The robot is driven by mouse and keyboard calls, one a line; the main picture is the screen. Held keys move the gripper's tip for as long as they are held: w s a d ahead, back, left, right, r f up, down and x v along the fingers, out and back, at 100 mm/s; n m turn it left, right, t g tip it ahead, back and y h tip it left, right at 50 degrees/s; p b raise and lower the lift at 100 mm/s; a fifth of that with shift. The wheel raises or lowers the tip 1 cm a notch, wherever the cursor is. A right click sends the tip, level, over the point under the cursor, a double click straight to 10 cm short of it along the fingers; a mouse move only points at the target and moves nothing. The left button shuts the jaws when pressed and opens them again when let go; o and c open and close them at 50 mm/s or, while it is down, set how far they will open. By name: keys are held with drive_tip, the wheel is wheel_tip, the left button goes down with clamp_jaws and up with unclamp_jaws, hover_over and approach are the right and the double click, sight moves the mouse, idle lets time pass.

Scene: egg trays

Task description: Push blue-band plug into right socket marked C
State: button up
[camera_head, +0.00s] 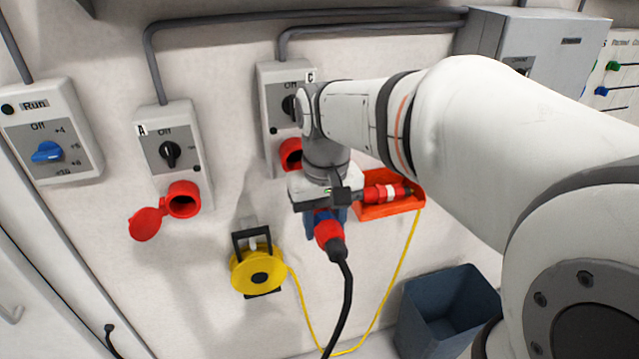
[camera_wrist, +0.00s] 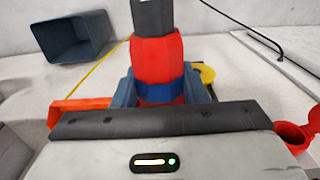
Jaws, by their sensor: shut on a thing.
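My gripper (camera_head: 326,214) is shut on the blue-band plug (camera_head: 329,236), a red plug with a black cable hanging below. In the wrist view the plug's red body (camera_wrist: 157,60) and blue band (camera_wrist: 160,92) show between the fingers (camera_wrist: 160,88); its front end is hidden behind the gripper body. The socket marked C (camera_head: 291,153) is a red socket under a grey switch box, above and left of my gripper. The plug is apart from it. My arm hides part of the box and socket.
The socket marked A (camera_head: 184,200) has its red lid hanging open at left. An orange-red tray (camera_head: 380,211) holds another red plug with a white band (camera_head: 388,193). A yellow cable reel (camera_head: 257,269) hangs on the wall. A dark bin (camera_head: 447,312) stands lower right.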

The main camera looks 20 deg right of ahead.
drive_tip(key=shift+s+r, duration=0.3)
drive_tip(key=shift+r, duration=0.2)
drive_tip(key=shift+s+r, duration=0.25)
drive_tip(key=shift+r, duration=0.2)
drive_tip(key=shift+w+p, duration=0.8)
drive_tip(key=shift+w, duration=3.45)
drive_tip(key=w+p, duration=0.2)
drive_tip(key=w, duration=0.4)
idle(1.9)
drive_tip(key=o, duration=0.6)
drive_tip(key=shift+w, duration=0.1)
drive_tip(key=shift+c, duration=0.5)
